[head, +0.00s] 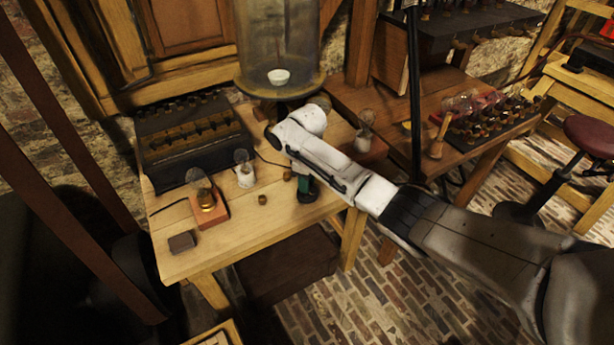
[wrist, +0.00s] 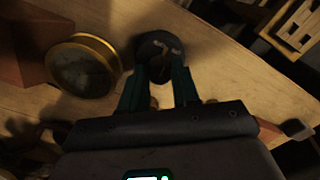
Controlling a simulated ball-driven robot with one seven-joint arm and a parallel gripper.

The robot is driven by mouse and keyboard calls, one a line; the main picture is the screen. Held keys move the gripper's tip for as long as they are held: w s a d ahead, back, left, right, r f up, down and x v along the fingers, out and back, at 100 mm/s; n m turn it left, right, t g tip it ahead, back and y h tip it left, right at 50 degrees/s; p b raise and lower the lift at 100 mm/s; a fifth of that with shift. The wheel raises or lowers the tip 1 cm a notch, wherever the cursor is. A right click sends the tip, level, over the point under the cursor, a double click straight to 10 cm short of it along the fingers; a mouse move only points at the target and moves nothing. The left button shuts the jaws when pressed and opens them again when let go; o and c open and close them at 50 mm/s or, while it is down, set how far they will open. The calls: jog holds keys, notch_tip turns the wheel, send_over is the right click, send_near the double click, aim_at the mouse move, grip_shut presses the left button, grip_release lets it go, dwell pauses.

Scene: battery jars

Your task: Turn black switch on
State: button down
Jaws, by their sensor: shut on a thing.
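My gripper (head: 305,188) reaches down with its green fingers to the right-hand part of the front table top. In the wrist view, my gripper (wrist: 160,82) has its two fingers on either side of a dark round piece (wrist: 158,45), shut on it. This piece looks like the black switch, with pale curved marks on its top. I cannot read its on or off position. In the head view my arm and fingers hide most of it.
A round, brass-rimmed piece (wrist: 85,65) lies left of the fingers. An orange-red base with a bulb (head: 208,208), a white cup (head: 245,175), a small brass cup (head: 263,200) and a dark block (head: 181,242) stand on the table. A glass jar (head: 278,45) stands behind.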

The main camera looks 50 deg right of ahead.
jog(key=m+p, duration=0.1)
jog(key=m, duration=0.4)
jog(key=shift+m, duration=0.3)
jog(key=shift+m+p, duration=0.55)
jog(key=shift+m, duration=1.65)
jog(key=c, duration=0.8)
grip_release()
jog(key=shift+r, duration=0.1)
notch_tip(320, 180, up, 11)
jog(key=shift+f, duration=0.15)
jog(key=shift+f, duration=0.1)
